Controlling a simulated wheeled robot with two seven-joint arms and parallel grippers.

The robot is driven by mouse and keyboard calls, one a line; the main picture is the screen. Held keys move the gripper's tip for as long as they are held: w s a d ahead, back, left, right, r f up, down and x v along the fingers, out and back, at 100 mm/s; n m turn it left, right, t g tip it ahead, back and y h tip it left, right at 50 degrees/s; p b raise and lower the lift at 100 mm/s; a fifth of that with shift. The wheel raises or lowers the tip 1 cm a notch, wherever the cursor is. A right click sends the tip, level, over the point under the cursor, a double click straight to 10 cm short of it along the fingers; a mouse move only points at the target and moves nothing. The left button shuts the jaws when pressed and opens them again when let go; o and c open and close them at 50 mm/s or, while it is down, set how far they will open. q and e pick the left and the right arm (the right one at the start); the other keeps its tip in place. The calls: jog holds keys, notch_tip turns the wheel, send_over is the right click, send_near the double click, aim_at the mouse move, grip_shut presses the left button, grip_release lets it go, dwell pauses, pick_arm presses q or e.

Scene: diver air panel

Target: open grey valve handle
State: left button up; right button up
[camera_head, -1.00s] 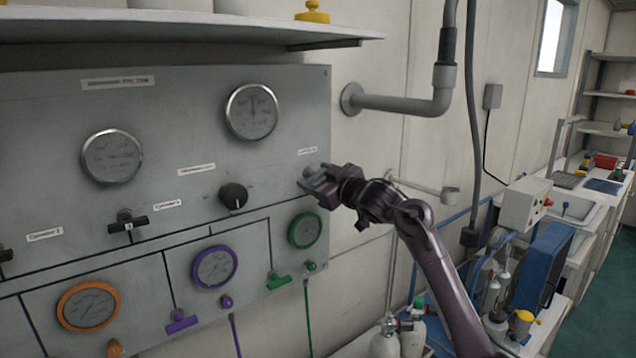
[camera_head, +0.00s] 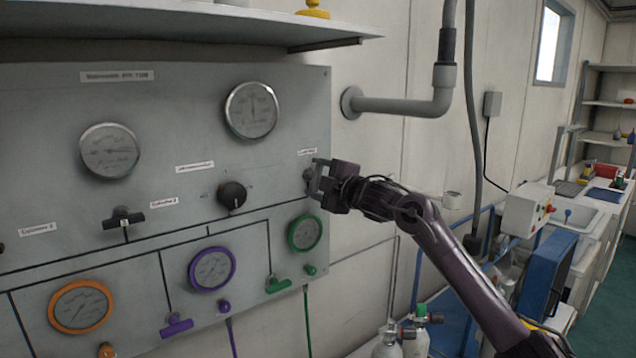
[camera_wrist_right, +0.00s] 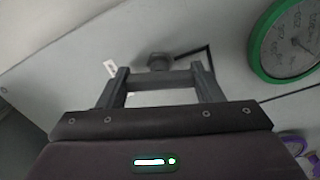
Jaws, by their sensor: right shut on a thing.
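The grey valve handle (camera_head: 308,175) is at the right edge of the grey panel, under a small white label, mostly hidden by my right gripper in the head view. In the right wrist view its grey crossbar (camera_wrist_right: 160,82) lies between the two fingers, with the round stem (camera_wrist_right: 159,62) behind it at the panel. My right gripper (camera_head: 315,180) is shut on the handle, and its fingers sit at the bar's two ends, as the wrist view (camera_wrist_right: 160,88) shows. My left gripper is not in view.
The panel (camera_head: 60,120) carries gauges, a black knob (camera_head: 232,195) and a black T-handle (camera_head: 123,219). A green-rimmed gauge (camera_head: 304,233) and green handle (camera_head: 278,285) are just below my gripper. A grey pipe (camera_head: 400,104) juts from the wall above right.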

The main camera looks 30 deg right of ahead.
jog(key=shift+n, duration=0.7)
jog(key=shift+f, duration=0.1)
jog(key=o, duration=1)
jog(key=shift+s, duration=0.1)
jog(key=s+b, duration=0.1)
jog(key=s, duration=0.1)
jog(key=s+b, duration=0.2)
jog(key=s, duration=0.1)
jog(key=s+b, duration=0.2)
jog(key=shift+s+d, duration=0.25)
jog(key=shift+s, duration=0.05)
